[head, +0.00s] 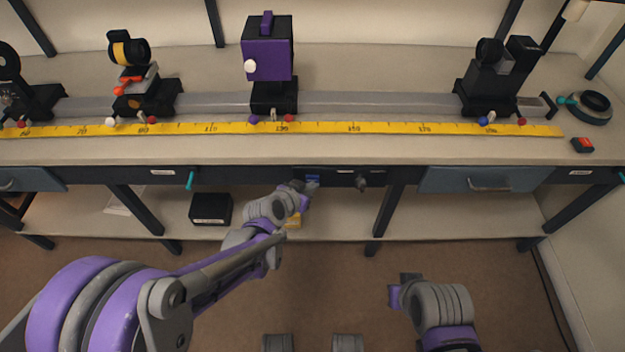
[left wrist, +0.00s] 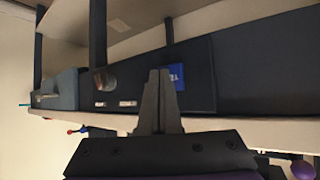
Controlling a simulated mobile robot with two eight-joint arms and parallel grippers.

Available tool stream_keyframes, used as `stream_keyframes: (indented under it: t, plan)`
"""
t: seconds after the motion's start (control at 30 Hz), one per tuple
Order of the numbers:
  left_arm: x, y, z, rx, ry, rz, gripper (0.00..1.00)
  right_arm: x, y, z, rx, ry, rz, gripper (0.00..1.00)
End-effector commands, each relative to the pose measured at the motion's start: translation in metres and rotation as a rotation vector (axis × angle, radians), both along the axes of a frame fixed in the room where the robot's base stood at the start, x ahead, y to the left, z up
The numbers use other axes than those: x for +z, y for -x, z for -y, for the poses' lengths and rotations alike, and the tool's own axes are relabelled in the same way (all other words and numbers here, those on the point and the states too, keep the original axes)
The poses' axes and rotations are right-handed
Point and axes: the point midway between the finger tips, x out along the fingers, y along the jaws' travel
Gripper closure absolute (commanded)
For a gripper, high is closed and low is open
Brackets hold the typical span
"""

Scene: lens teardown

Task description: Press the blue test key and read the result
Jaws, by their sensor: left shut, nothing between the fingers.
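The blue test key (head: 313,178) sits on the dark front panel (head: 340,179) below the bench top. In the left wrist view the key (left wrist: 178,76) shows white lettering, partly hidden by my fingers. My left gripper (head: 303,187) is shut and empty, its tips just in front of the panel at the key's edge. In the left wrist view its fingertips (left wrist: 160,76) overlap the side of the key; I cannot tell whether they touch it. My right gripper (head: 398,288) is low, in front of the bench, away from the panel. No result readout can be made out.
Blue drawers flank the panel, one with a handle (head: 490,187). A rail with a yellow scale (head: 350,128) carries several mounts, including a purple box (head: 268,58). A black box (head: 211,208) stands below.

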Motion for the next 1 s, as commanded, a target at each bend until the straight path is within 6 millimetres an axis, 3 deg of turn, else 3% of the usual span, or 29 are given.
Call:
stream_keyframes:
  t: [0.63,1.0]
  plan:
    - [0.000,-0.004,0.000,0.000,0.000,0.000,1.00,0.000,0.000,0.000,0.000,0.000,0.000,1.00]
    - [0.000,0.011,0.000,0.000,0.000,0.000,1.00,-0.001,0.000,0.000,0.000,0.000,0.000,1.00]
